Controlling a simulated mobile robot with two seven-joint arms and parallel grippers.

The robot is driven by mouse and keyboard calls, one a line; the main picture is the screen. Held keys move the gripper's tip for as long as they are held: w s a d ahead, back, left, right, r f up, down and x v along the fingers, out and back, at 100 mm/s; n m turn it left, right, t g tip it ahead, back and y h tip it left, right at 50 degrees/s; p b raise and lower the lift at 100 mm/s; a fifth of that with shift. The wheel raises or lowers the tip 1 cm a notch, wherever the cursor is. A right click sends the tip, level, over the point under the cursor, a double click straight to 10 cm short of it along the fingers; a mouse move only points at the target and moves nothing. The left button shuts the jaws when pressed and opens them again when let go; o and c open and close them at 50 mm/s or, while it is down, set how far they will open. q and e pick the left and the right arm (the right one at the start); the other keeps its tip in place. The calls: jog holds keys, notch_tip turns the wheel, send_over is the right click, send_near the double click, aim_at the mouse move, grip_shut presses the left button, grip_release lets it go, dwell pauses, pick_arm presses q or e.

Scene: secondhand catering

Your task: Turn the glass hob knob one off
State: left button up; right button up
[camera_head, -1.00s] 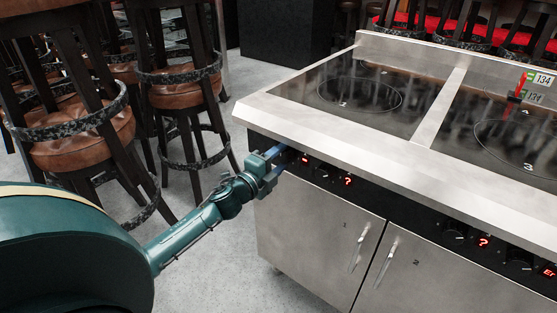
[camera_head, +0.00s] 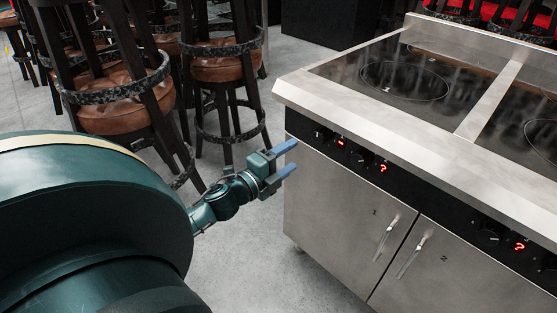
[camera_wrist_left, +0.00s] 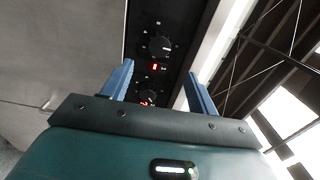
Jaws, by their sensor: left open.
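The hob's leftmost knob (camera_head: 318,133) sits at the left end of the black control panel. A small red display beside it shows what looks like a dash. In the left wrist view the upper knob (camera_wrist_left: 160,47) is upright in full sight, with a white pointer mark toward the right. A second knob (camera_head: 358,158) sits to its right with a red question mark display; it is partly hidden in the left wrist view (camera_wrist_left: 148,95). My left gripper (camera_head: 291,158) is open and empty, its blue fingers left of the panel and apart from the knobs. My right gripper is not in view.
The steel cabinet (camera_head: 335,205) with two handled doors stands under the glass hob (camera_head: 400,80). Bar stools (camera_head: 215,65) with brown seats stand behind my left arm. Grey floor (camera_head: 240,255) is clear left of the cabinet.

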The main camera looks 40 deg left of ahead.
pick_arm(q)
jog(key=shift+s+a, duration=0.1)
jog(key=shift+s, duration=1.4)
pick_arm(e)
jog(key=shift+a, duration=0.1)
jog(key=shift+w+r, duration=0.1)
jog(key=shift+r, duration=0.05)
